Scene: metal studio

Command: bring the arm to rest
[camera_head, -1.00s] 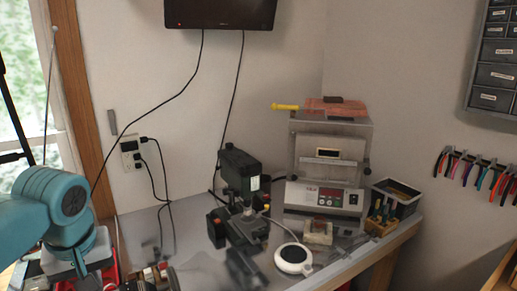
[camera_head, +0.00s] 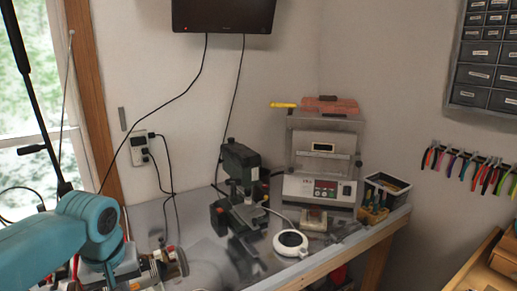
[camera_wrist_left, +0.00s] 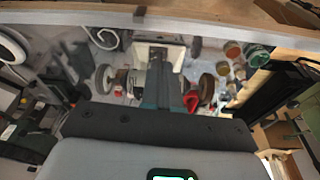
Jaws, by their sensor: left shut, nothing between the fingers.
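My left arm (camera_head: 75,235) is teal and enters the head view at the lower left. Its rounded joint hangs over the left end of the workbench. The gripper itself is not visible in the head view. In the left wrist view my left gripper (camera_wrist_left: 167,82) shows beyond the dark wrist body. Its fingers are together, with nothing held between them. My right arm and right gripper are in neither view.
A grey metal workbench (camera_head: 205,262) runs along the wall. It holds a dark green drill press (camera_head: 240,170), a kiln-like machine (camera_head: 322,150), a round white device (camera_head: 291,243) and a small tool box (camera_head: 385,190). A wheeled grinder (camera_head: 172,262) sits near my arm.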

